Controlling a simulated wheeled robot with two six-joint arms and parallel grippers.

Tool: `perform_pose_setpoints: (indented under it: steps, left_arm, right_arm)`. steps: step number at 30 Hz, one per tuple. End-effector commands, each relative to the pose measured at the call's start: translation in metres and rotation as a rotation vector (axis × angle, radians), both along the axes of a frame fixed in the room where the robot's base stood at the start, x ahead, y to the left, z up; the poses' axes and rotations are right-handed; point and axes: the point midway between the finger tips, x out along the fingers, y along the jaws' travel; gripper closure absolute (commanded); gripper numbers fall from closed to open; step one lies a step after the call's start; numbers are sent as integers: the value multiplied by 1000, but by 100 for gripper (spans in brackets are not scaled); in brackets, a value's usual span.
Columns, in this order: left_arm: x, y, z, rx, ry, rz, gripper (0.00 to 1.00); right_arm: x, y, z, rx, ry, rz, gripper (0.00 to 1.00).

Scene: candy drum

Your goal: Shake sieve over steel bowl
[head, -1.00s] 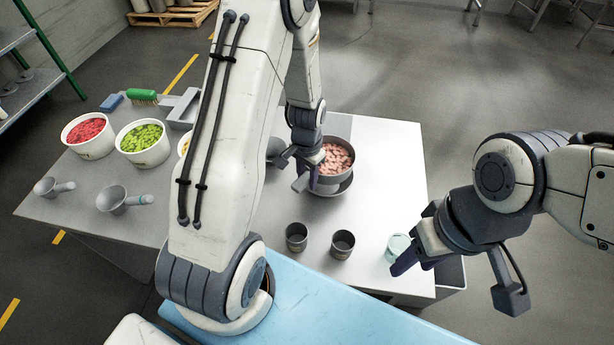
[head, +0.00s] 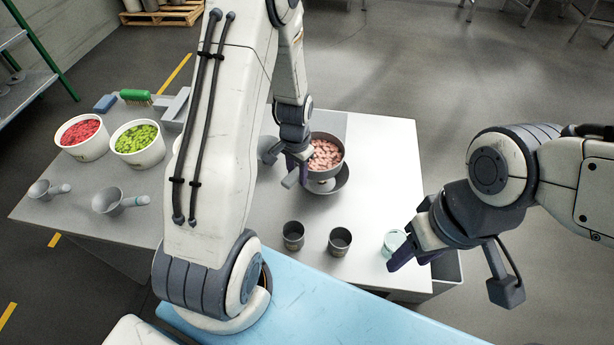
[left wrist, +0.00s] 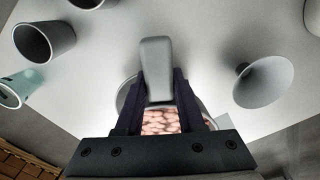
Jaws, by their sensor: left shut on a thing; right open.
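The sieve (head: 339,172) is a grey round pan filled with pink candies. It is held just above the steel bowl (head: 342,186), whose rim shows below and to the right of it. My left gripper (head: 297,172) is shut on the sieve's handle. In the left wrist view the grey handle (left wrist: 156,68) sits between the fingers, with pink candies behind it. The gap between sieve and bowl and the bowl's inside are mostly hidden. My right gripper (head: 408,253) is open beside a pale teal cup (head: 393,240) at the table's front right; I cannot tell whether it touches the cup.
Two dark cups (head: 293,236) (head: 340,242) stand in front of the bowl. Tubs of red (head: 84,151) and green (head: 140,159) candies, two scoops (head: 108,201) (head: 43,190) and a green brush (head: 135,97) are at the left. A grey funnel shape (left wrist: 262,82) shows in the left wrist view.

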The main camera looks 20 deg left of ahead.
Motion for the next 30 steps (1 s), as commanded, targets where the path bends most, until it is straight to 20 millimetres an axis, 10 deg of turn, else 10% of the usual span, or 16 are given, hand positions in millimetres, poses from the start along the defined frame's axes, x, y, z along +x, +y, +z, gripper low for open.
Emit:
perform_pose_setpoints:
  steps: [12, 22, 30]
  left_arm:
    - [0, -39, 1, 0, -1, -3, 100]
    - [0, 4, 0, 0, -1, -1, 100]
    - [0, -36, 1, 0, -1, -7, 100]
  right_arm:
    - [0, 0, 3, 0, 0, 0, 51]
    - [0, 0, 5, 0, 0, 0, 51]
    - [0, 0, 7, 0, 0, 0, 51]
